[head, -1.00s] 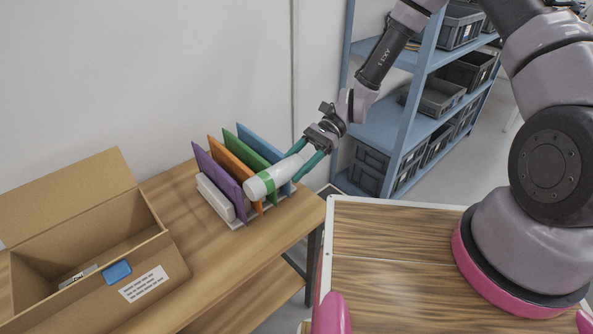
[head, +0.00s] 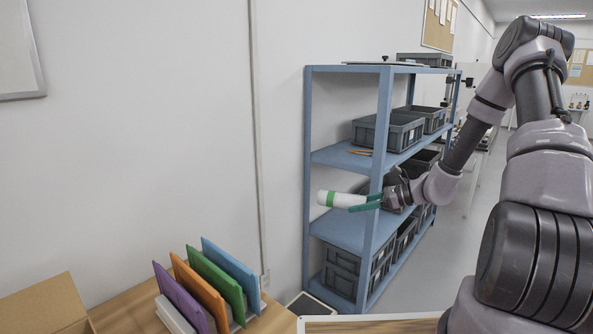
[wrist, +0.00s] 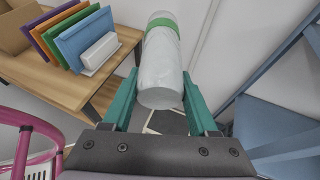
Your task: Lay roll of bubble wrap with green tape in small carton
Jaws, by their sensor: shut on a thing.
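The roll of bubble wrap with green tape (head: 345,200) is white, with a green band near its far end. My gripper (head: 372,202) is shut on it and holds it in the air, roughly level, in front of the blue shelf. In the wrist view the roll (wrist: 160,70) lies between the two green fingers (wrist: 160,100), its band away from the palm. A brown carton (head: 45,308) shows only in part at the lower left of the head view; its inside is hidden there. A carton corner also shows at the top left of the wrist view (wrist: 12,35).
A rack with purple, orange, green and blue dividers (head: 215,283) stands on the wooden table (head: 130,308), beside the carton. A blue shelf (head: 312,150) with grey crates stands behind my gripper.

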